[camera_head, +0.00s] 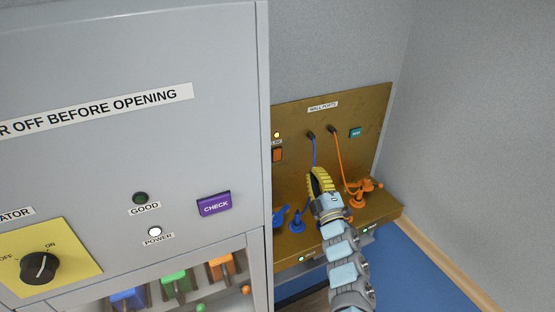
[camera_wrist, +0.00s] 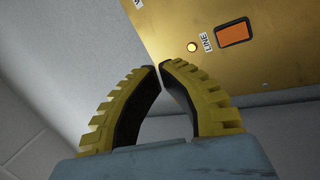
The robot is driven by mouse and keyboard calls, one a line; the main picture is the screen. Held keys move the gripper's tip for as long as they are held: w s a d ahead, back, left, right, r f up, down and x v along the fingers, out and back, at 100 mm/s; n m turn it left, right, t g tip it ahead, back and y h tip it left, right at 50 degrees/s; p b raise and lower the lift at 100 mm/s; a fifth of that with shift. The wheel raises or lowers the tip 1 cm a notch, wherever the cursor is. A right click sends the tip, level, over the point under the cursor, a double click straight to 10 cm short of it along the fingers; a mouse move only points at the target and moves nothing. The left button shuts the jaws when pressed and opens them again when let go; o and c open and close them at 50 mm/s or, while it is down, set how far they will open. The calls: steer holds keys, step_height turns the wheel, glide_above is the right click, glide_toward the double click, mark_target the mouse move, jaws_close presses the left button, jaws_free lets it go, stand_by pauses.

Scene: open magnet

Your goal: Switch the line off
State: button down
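The LINE switch is an orange rocker in a dark frame (camera_wrist: 234,34) on the brass wall panel. In the head view the orange rocker (camera_head: 277,155) is at the panel's left edge, partly cut off by the grey cabinet. A small lamp (camera_wrist: 192,47) next to the LINE label glows; it also shows in the head view (camera_head: 277,135). My gripper (camera_head: 316,173) is in front of the panel, right of and a little below the switch in the picture. In the wrist view its yellow fingers (camera_wrist: 160,66) meet at the tips, empty, apart from the switch.
The grey cabinet (camera_head: 120,60) stands left, with a black rotary knob (camera_head: 40,267) and a purple CHECK button (camera_head: 214,204). Blue (camera_head: 315,150) and orange (camera_head: 342,165) cables hang from the panel to plugs on the ledge, close to my gripper. A teal button (camera_head: 355,132) is at upper right.

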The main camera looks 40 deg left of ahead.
steer(key=s+a+f+n+g+h+b, duration=0.1)
steer(key=s+a+f+n+g, duration=0.2)
steer(key=a+f+n+g, duration=0.1)
steer(key=shift+f+n, duration=0.4)
steer(key=shift+n, duration=0.1)
steer(key=shift+w+a, duration=0.1)
steer(key=shift+a, duration=0.05)
glide_toward(275, 153)
steer(key=shift+x, duration=1.25)
steer(key=shift+b+x, duration=0.65)
steer(key=shift+x, duration=0.25)
steer(key=shift+w+a+r+b, duration=0.1)
steer(key=shift+w+a+b, duration=0.2)
steer(key=shift+a, duration=0.25)
steer(key=shift+w+a+r, duration=0.15)
steer(key=shift+w+a, duration=0.05)
steer(key=shift+a, duration=0.1)
steer(key=shift+b+x, duration=0.8)
steer(key=shift+b, duration=0.15)
